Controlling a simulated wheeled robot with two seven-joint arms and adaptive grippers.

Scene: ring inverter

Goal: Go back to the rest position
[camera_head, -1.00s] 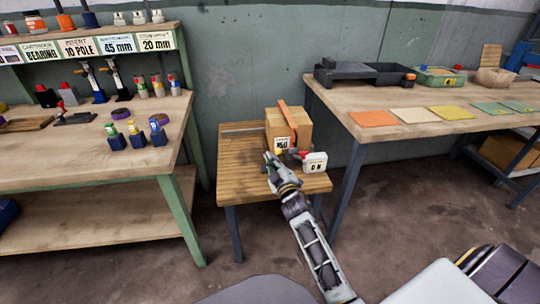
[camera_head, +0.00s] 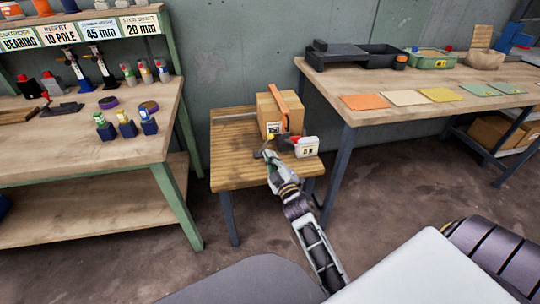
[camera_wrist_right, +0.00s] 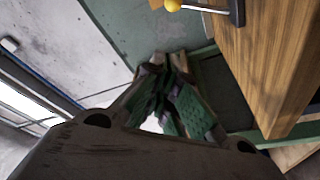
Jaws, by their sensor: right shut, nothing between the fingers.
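My right gripper (camera_head: 265,150) is over the small wooden table (camera_head: 232,165) in the head view. It is shut and empty, in front of a cardboard box (camera_head: 268,112) with an orange strip. In the right wrist view its shut fingers (camera_wrist_right: 172,80) have dark green pads that meet, with nothing between them. A white block with a red part (camera_head: 307,147) stands just right of the gripper in the head view. My left gripper is not in view.
A yellow ball on a grey lever (camera_wrist_right: 174,5) is near the fingers in the wrist view, beside a wooden surface (camera_wrist_right: 270,60). A workbench with parts (camera_head: 70,150) stands left, and another with coloured mats (camera_head: 340,85) right. Floor shows between them.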

